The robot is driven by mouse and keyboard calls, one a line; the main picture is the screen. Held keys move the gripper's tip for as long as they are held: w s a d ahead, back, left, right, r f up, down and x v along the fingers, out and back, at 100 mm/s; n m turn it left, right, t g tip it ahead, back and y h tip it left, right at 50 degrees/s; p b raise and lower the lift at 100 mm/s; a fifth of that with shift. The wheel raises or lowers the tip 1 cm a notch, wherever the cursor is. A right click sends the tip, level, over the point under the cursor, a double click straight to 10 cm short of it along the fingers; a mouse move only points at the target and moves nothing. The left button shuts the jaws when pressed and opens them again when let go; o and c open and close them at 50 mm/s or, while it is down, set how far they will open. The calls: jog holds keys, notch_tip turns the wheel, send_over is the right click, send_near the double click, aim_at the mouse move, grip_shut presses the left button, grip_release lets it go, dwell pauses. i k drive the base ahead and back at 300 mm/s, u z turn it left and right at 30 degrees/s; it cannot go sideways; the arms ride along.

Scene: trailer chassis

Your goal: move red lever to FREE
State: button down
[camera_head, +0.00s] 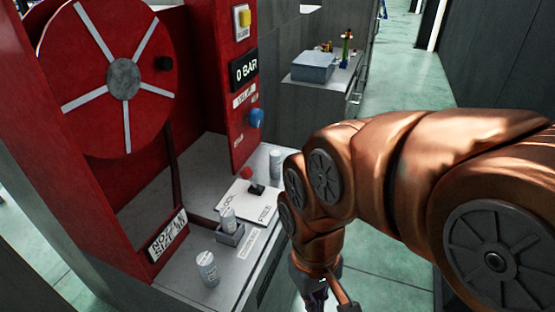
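The red lever (246,173) is a small red knob rising from a dark base on a white plate (248,204), on the grey bench under the red panel. The knob leans up and left from its base. The plate has a word at its left side that looks like LOCK and one at its right that looks like FREE. My gripper (318,302) is at the bottom edge, right of the bench front and apart from the lever. It is mostly cut off, so its finger opening cannot be told.
A red wheel (124,80) with pale spokes is at upper left. The panel has a yellow button (244,18), a "0 BAR" display (244,69) and a blue knob (256,118). Pale cylinders (207,268) stand on the bench, one in a grey holder (231,233). Green floor lies behind.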

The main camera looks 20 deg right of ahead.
aim_at(246, 172)
jog(key=u, duration=0.45)
jog(key=k, duration=1.3)
jog(key=z, duration=0.2)
jog(key=i, duration=0.55)
jog(key=z, duration=0.5)
jog(key=i, duration=1)
jog(key=u, duration=0.6)
